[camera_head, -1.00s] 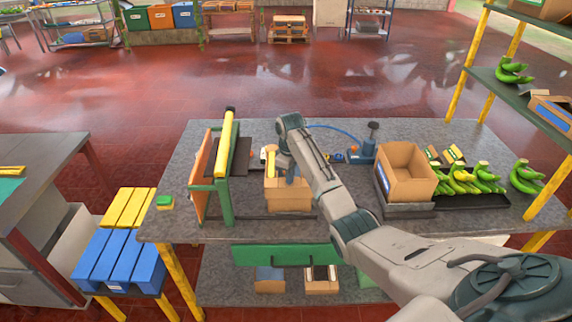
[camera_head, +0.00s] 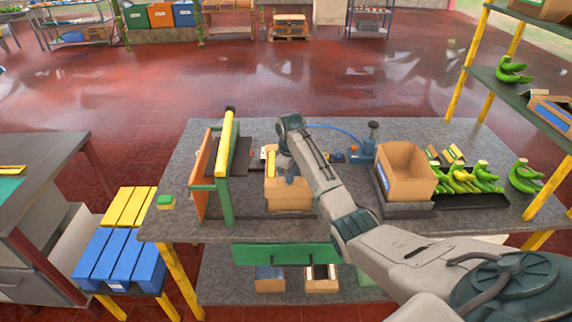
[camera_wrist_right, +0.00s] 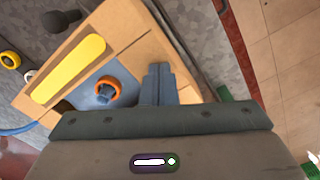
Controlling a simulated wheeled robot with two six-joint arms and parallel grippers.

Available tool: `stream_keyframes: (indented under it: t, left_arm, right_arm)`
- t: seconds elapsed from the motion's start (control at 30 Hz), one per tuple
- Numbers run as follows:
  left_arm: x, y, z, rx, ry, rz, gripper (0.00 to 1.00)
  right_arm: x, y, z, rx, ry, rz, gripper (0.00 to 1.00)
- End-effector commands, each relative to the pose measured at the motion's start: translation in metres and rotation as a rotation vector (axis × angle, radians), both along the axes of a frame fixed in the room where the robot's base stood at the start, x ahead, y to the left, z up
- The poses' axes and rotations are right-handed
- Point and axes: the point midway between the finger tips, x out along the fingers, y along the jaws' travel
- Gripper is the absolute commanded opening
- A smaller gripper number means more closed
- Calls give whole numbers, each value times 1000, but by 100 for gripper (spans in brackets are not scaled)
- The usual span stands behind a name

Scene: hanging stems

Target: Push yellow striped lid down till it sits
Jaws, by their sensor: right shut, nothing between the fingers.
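The cardboard box (camera_head: 289,199) stands on the grey bench beside the green-framed stand. In the right wrist view the yellow stripe (camera_wrist_right: 68,68) lies along the tan lid top. My right gripper (camera_head: 289,180) is shut and empty, with its fingers over the lid's near part. The closed fingers (camera_wrist_right: 158,72) overlap the tan surface in the wrist view; I cannot tell whether they touch it. My left gripper is not in view.
The green-framed stand (camera_head: 223,190) with a yellow bar rises just left of the box. An open carton (camera_head: 408,178) and a dark tray of bananas (camera_head: 470,199) are to the right. A blue device (camera_head: 362,152) with a hose stands behind. The bench's front left is mostly clear.

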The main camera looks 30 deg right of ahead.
Motion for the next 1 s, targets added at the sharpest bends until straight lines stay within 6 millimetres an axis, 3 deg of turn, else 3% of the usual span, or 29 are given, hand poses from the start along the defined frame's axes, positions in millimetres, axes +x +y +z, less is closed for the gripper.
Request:
stream_keyframes:
  t: [1.0]
  left_arm:
    - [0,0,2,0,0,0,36]
  right_arm:
    - [0,0,-6,0,1,0,0]
